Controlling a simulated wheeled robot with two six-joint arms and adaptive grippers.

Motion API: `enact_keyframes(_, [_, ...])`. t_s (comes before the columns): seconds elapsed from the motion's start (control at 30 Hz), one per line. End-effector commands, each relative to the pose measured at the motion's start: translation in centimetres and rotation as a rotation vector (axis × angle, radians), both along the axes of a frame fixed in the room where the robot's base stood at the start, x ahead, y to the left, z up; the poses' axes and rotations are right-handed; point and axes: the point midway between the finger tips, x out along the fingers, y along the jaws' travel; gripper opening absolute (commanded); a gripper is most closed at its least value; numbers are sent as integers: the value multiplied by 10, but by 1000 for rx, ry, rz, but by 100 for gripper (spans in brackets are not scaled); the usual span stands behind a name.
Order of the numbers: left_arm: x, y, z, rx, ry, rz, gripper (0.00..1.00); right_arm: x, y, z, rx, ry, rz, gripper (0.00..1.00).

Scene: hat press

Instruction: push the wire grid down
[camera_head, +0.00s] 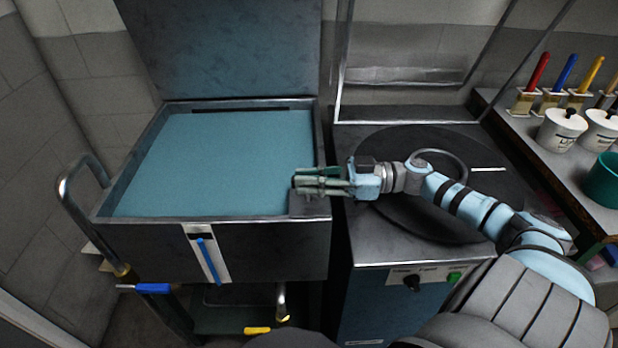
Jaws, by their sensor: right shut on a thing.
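No wire grid can be made out in the head view. A metal tank (318,150) full of flat blue-green liquid (220,165) stands left of centre. My right gripper (299,181) points left over the tank's front right corner, just above a dark block (308,206) at the rim. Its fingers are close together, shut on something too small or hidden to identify. I cannot tell whether it touches the rim. My left gripper is out of view.
A blue lid (225,45) stands upright behind the tank. A dark round plate (455,215) lies under my right arm. A shelf at right holds brushes (563,73), white pots (561,130) and a green pot (604,180). A bent rail (65,190) stands at left.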

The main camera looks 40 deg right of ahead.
Motion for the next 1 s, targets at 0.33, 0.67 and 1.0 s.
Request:
enact_keyframes(0.33, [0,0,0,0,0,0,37,-2,0,-5,-8,6,3,40])
enact_keyframes(0.67, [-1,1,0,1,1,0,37,-16,-19,-5,-10,13,2,40])
enact_keyframes(1.0, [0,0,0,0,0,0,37,-67,-86,-6,-9,12,3,40])
